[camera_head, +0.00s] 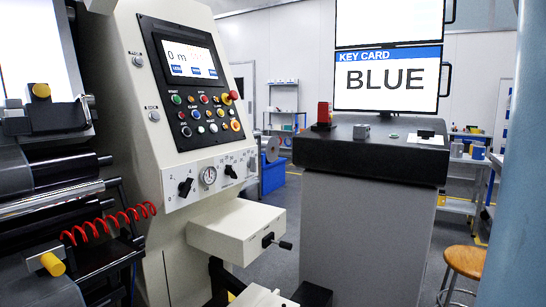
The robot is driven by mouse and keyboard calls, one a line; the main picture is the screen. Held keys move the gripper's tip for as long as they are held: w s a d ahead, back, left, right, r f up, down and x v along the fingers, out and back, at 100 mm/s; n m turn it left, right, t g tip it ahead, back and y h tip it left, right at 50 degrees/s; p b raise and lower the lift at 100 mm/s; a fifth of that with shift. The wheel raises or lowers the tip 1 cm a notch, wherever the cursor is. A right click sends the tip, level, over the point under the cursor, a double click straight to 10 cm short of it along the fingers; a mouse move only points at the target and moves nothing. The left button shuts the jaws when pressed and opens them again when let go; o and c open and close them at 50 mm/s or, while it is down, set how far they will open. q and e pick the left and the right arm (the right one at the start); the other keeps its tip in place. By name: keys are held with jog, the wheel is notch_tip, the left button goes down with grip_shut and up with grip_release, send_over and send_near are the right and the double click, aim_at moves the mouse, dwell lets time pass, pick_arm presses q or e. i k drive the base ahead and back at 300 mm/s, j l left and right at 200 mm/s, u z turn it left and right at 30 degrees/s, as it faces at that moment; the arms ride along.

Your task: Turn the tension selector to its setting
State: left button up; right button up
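A cream machine console holds a lower control strip (205,178) with several dials. A black selector knob (185,187) with a printed scale sits at its left end, its pointer slanting up to the right. A second black knob (231,171) with its own small scale sits right of a round gauge (209,176). A third control (251,163) is at the right end. The labels are too small to tell which one is the tension selector. A screen (387,80) reads "KEY CARD BLUE". Neither of my grippers can be made out.
Above the strip are a display (190,57) and several coloured buttons. A cream box with a black crank handle (277,242) juts out below. Rollers and a red coiled cable (108,222) are at left. A dark-topped grey cabinet (365,220) and a wooden stool (465,262) stand right.

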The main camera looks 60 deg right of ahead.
aim_at(251, 164)
jog(key=l, duration=0.9)
jog(key=i+l, duration=0.15)
jog(key=l, duration=1.65)
jog(key=i+l, duration=0.15)
jog(key=l, duration=0.75)
jog(key=k+l+z, duration=0.15)
jog(key=l+z, duration=0.2)
jog(key=k+l+z, duration=0.15)
jog(key=l+z, duration=0.15)
